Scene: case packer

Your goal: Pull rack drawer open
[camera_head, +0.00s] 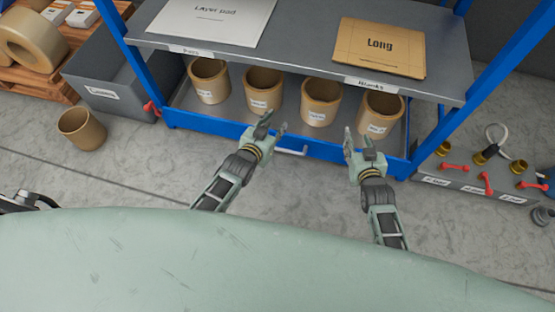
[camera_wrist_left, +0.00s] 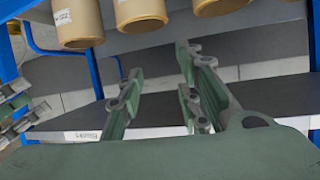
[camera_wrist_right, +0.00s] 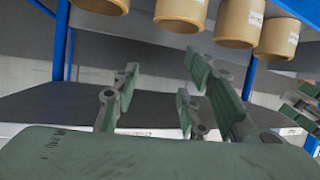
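The rack drawer (camera_head: 230,130) is the low tray of the blue rack, with a blue front. Several tan cups (camera_head: 321,101) with white labels stand in it below the grey shelf. A pale bar handle (camera_head: 291,151) is at the middle of the drawer front. My left gripper (camera_head: 274,123) is open and empty, above the drawer front and left of the handle. My right gripper (camera_head: 358,140) is open and empty, to the right of the handle. Both wrist views show spread fingers on the left gripper (camera_wrist_left: 160,75) and right gripper (camera_wrist_right: 160,75) with nothing between them.
The grey shelf (camera_head: 310,45) above holds a white layer pad (camera_head: 212,20) and a tan "Long" blank (camera_head: 380,47). A grey bin (camera_head: 115,75) and a loose tan cup (camera_head: 82,129) are at left. Floor before the rack is clear.

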